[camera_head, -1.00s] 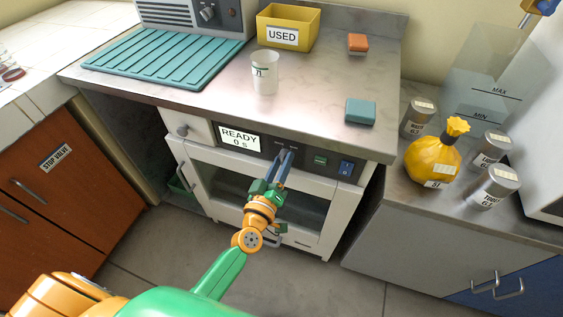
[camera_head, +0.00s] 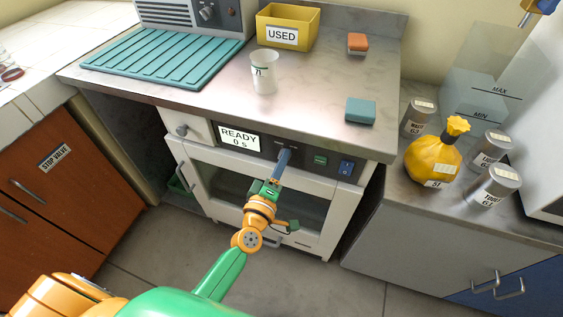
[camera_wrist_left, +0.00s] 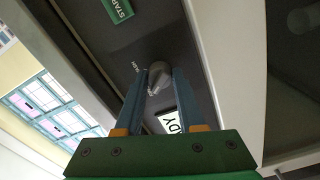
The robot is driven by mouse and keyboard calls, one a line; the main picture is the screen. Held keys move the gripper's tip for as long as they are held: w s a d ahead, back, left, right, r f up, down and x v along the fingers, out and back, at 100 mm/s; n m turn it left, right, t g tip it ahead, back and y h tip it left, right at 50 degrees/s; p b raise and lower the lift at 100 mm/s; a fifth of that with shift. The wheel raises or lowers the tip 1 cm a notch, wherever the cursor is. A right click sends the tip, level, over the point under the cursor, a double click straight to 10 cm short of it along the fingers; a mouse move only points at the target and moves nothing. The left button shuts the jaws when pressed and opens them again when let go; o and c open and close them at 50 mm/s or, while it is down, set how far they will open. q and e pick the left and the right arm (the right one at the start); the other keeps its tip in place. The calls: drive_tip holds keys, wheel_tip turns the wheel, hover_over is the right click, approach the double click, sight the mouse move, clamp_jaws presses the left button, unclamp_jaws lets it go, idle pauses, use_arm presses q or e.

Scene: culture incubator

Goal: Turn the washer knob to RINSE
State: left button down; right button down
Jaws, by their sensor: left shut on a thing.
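The washer (camera_head: 258,193) stands under the counter, with a dark control panel and a display (camera_head: 239,139) reading "READY 0 s". My left gripper (camera_head: 284,153) reaches the panel between the display and the green START button (camera_head: 320,159). In the left wrist view its two blue fingers (camera_wrist_left: 160,82) are shut on the grey, cone-like knob (camera_wrist_left: 159,76), one on each side. Small lettering beside the knob is partly hidden and too small to read surely. In the head view the fingers hide the knob. My right gripper is not in view.
A blue switch (camera_head: 346,167) sits right of START. On the counter above are a white cup (camera_head: 264,73), a teal block (camera_head: 360,110), an orange sponge-like block (camera_head: 357,43) and a yellow USED bin (camera_head: 287,27).

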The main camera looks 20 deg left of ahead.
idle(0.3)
use_arm(q)
drive_tip(key=c, duration=0.5)
unclamp_jaws()
drive_tip(key=s, duration=0.7)
